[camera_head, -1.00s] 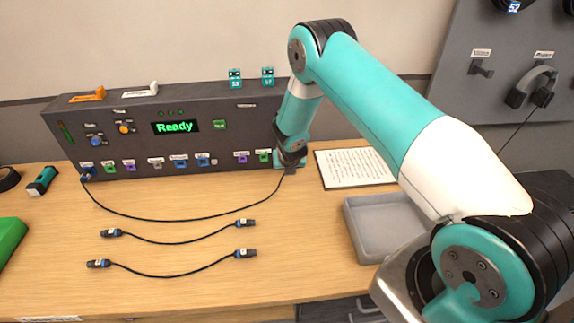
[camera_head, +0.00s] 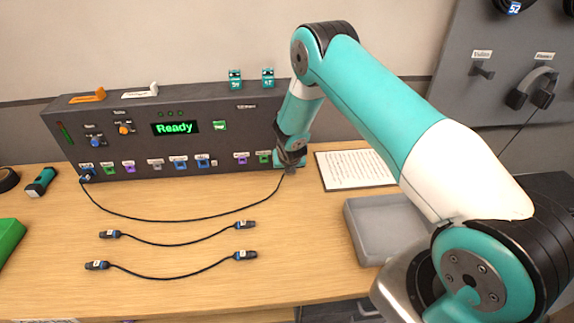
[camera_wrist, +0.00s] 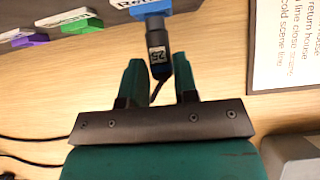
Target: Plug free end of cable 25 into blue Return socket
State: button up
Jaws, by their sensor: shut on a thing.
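My gripper (camera_wrist: 158,82) has teal fingers on either side of the dark plug of cable 25 (camera_wrist: 158,52), which carries a "25" label. It is shut on this plug. The plug points at the blue Return socket (camera_wrist: 150,8) at the top of the wrist view, and its front meets the blue part; how deep it sits I cannot tell. In the head view my gripper (camera_head: 290,166) is at the right end of the dark console, hiding the Return socket. The cable (camera_head: 190,219) sags across the table from the console's leftmost socket to my gripper.
The dark console (camera_head: 160,135) has a row of coloured sockets and a green "Ready" display. Two loose cables (camera_head: 180,243) (camera_head: 165,277) lie on the table in front. A grey tray (camera_head: 352,225) and a printed sheet (camera_head: 352,168) are to the right.

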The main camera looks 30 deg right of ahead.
jog(key=shift+w+d+b, duration=0.2)
jog(key=shift+w+b, duration=0.3)
jog(key=shift+w, duration=0.05)
dwell(0.8)
jog(key=shift+w+d+r, duration=0.1)
jog(key=shift+w+d, duration=0.05)
jog(key=shift+w, duration=0.05)
dwell(0.5)
jog(key=o, duration=1)
jog(key=shift+o, duration=0.2)
